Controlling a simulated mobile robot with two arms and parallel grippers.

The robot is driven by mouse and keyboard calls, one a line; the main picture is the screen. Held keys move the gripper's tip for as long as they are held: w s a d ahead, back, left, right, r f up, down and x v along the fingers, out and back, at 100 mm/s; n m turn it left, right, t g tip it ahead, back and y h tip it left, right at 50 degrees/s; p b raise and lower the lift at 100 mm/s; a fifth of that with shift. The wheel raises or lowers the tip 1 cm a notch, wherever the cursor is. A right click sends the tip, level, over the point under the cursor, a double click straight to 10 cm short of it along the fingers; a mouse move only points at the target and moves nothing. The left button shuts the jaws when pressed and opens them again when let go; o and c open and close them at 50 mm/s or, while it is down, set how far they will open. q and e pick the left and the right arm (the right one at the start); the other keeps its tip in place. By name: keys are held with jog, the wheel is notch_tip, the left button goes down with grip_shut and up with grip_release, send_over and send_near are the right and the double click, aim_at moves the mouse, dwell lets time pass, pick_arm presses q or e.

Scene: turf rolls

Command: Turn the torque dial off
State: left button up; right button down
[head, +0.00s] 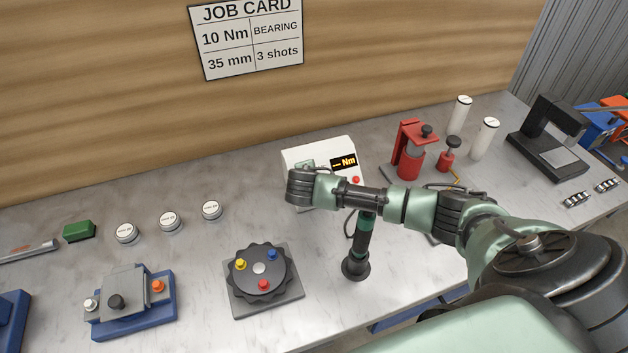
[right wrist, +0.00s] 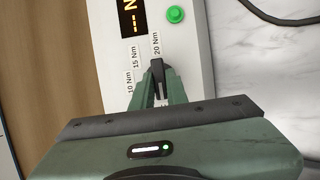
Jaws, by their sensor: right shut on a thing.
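The white torque box (head: 345,148) stands at the back of the bench in the head view, its display (head: 343,162) showing dashes and "Nm". In the right wrist view its face (right wrist: 193,60) carries 10, 15 and 20 Nm labels around a small dark dial (right wrist: 157,68). My right gripper (right wrist: 159,88) is shut on the dial. The dial's dark tip lies next to the 20 Nm label; its exact setting is partly hidden by the fingers. In the head view my right wrist covers the box's lower left. My left gripper is not in view.
A black and green driver (head: 358,255) stands below my right arm. A dial plate with coloured knobs (head: 260,272), a blue fixture (head: 135,315) and several white round pieces are left of it. A red press (head: 408,150) stands right of the box. Bare bench lies at front centre.

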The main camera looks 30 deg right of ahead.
jog(key=c, duration=1.4)
grip_release()
jog(key=b+v, duration=0.2)
jog(key=v, duration=0.5)
jog(key=shift+a+r, duration=0.25)
jog(key=shift+s, duration=0.15)
